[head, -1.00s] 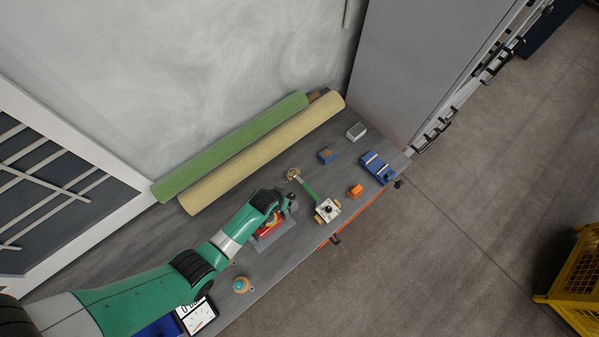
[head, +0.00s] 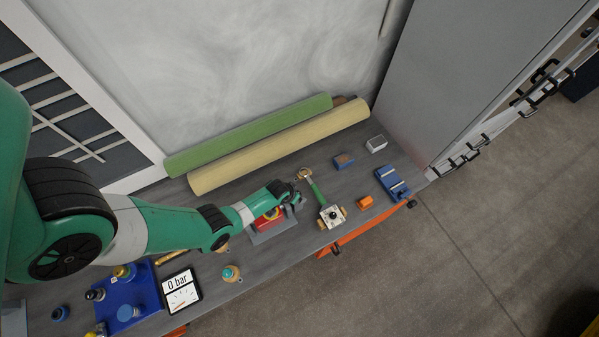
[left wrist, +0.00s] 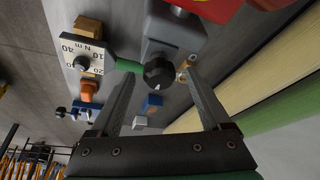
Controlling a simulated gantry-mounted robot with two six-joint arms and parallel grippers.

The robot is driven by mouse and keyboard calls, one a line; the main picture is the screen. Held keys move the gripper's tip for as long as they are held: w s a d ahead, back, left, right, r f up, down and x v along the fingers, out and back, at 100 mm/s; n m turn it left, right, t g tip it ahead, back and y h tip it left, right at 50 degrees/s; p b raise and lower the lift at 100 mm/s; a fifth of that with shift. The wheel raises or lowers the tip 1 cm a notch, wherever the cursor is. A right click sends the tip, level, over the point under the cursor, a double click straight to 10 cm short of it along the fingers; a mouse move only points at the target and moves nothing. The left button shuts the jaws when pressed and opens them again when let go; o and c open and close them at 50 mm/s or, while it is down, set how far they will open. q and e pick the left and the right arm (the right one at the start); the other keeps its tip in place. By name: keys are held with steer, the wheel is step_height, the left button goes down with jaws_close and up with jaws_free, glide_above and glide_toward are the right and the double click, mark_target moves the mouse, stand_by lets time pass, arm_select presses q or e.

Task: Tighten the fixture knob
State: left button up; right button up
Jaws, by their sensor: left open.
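The fixture has a red part (head: 264,223) on a grey base. In the left wrist view, a black ribbed knob (left wrist: 158,73) sits on the fixture's grey block (left wrist: 172,32). My left gripper (left wrist: 160,76) is open, its two fingers pointing toward the fixture on either side of the knob. I cannot tell how far the tips are from the knob, or whether they touch it. In the head view, the left gripper (head: 294,195) is at the fixture's right end and hides the knob. My right gripper is not in view.
A green-handled torque tool with a white N m dial (head: 332,215) lies close to the right. An orange block (head: 365,203) and a blue vise-like item (head: 392,183) are farther right. Rolls (head: 280,145) lie along the wall. A blue tray (head: 130,300) and 0 bar gauge (head: 181,290) are front left.

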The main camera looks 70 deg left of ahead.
arm_select(q)
jaws_close()
stand_by(0.5)
steer(key=shift+m, duration=0.4)
